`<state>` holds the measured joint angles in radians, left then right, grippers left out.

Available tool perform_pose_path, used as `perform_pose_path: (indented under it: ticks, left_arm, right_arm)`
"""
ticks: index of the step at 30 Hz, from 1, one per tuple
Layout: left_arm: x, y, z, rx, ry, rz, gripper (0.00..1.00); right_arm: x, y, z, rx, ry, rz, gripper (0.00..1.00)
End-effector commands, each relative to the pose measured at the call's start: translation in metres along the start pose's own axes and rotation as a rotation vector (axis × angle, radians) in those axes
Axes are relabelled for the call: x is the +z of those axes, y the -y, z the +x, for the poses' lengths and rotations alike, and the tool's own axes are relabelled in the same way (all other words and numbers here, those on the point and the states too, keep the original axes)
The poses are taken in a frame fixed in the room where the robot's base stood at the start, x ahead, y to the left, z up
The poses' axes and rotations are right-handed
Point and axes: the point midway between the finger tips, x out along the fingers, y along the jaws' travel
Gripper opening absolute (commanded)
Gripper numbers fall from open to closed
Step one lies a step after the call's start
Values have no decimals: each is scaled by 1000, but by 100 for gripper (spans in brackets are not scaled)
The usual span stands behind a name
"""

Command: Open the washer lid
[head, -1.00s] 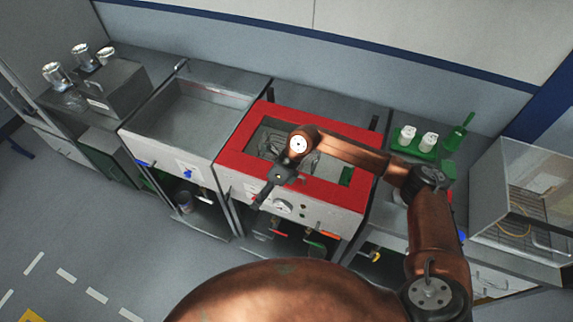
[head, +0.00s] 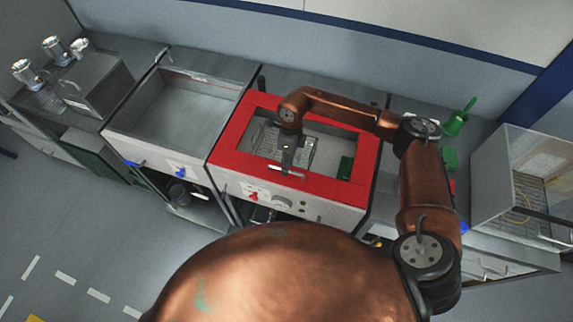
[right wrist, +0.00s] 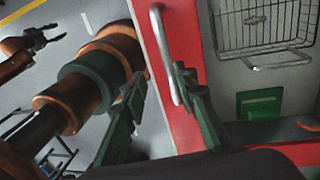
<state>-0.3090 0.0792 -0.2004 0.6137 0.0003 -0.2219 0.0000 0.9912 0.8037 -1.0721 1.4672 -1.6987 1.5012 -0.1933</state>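The washer (head: 315,202) has a white front panel and a red-framed lid (head: 228,152) lying flat on top, its clear middle showing a wire basket inside. A light metal bar handle (head: 287,172) runs along the lid's front edge. My right gripper (head: 288,160) is over this handle, pointing down. In the right wrist view, its two fingers (right wrist: 158,76) are apart, with the handle (right wrist: 164,45) running between them; I cannot tell whether they touch it. The red lid frame (right wrist: 187,70) is beside the handle. My left gripper (right wrist: 42,38) shows with spread, empty fingers, away from the washer.
An open steel sink (head: 190,115) is left of the washer, with a grey box machine (head: 98,88) beyond it. A green block (head: 346,167) shows within the red frame. The floor in front is clear.

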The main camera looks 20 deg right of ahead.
Motion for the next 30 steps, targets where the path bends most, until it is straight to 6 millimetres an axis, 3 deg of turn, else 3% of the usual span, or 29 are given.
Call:
perform_pose_path:
  ticks: [5, 8, 12, 15, 26, 30]
  left_arm:
    - [22, -2, -6, 1, 25, -5, 40]
    - [8, 0, -5, 0, 11, -1, 40]
    - [-31, 3, -4, -3, -39, 7, 40]
    - [-41, 4, -4, -3, -52, 9, 40]
    - [-5, 1, -4, -1, -7, 1, 40]
    - [-2, 1, -5, -1, -2, 0, 40]
  right_arm:
    - [3, 5, 17, 5, -2, 4, 27]
    - [3, 6, 21, 5, -2, 5, 27]
    - [3, 6, 22, 5, -2, 5, 27]
    - [3, 6, 21, 5, -2, 5, 26]
    - [3, 6, 21, 4, -2, 5, 1]
    - [2, 6, 21, 5, -3, 5, 0]
